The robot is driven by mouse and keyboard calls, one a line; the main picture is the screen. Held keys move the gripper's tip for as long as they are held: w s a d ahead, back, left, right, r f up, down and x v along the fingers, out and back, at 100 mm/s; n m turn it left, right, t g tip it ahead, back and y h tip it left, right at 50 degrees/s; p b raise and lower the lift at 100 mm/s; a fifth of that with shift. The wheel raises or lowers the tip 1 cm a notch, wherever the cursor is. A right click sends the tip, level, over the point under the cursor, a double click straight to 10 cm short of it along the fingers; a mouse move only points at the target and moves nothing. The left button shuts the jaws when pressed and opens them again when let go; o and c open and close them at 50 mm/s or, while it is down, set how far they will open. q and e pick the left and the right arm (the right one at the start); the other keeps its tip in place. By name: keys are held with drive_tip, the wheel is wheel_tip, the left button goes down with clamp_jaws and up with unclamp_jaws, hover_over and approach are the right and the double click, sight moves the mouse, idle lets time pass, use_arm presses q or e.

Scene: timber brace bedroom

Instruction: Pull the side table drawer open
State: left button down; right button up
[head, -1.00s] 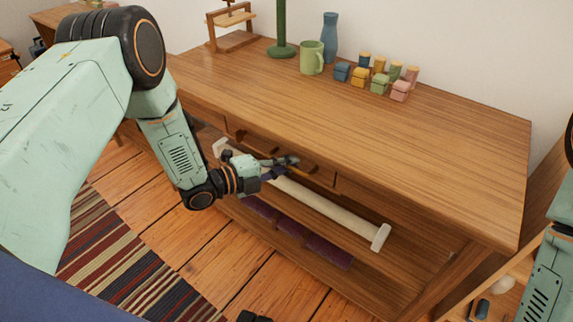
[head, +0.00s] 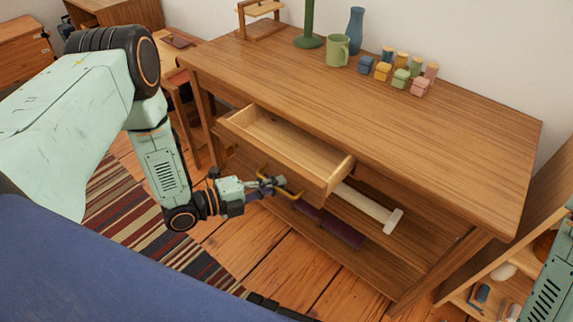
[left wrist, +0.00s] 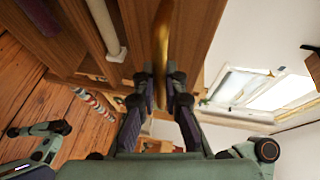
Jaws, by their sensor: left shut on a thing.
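The side table (head: 400,120) is a long wooden table with a drawer (head: 285,147) in its front. The drawer stands pulled out, and its bare, empty inside shows. A brass bar handle (head: 291,193) is on the drawer front. My left gripper (head: 272,185) is shut on this handle at the front of the drawer. In the left wrist view the brass handle (left wrist: 162,40) runs between the two fingers of my left gripper (left wrist: 160,85). My right gripper is not in view; only part of my right arm shows at the right edge.
On the table top stand a green mug (head: 337,50), a blue vase (head: 355,32), a green stand (head: 308,30) and several small coloured boxes (head: 400,76). A white bar (head: 370,207) shows below the table top. A striped rug (head: 150,225) lies on the floor.

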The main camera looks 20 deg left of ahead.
use_arm(q)
drive_tip(key=s+a+p, duration=0.2)
drive_tip(key=s+p, duration=0.1)
drive_tip(key=s, duration=0.5)
drive_tip(key=shift+a, duration=0.4)
drive_tip(key=c, duration=1.7)
unclamp_jaws()
drive_tip(key=shift+a, duration=0.15)
drive_tip(key=v, duration=1.1)
drive_tip(key=shift+s+a+r, duration=0.15)
drive_tip(key=shift+s+r, duration=0.05)
drive_tip(key=shift+s, duration=0.15)
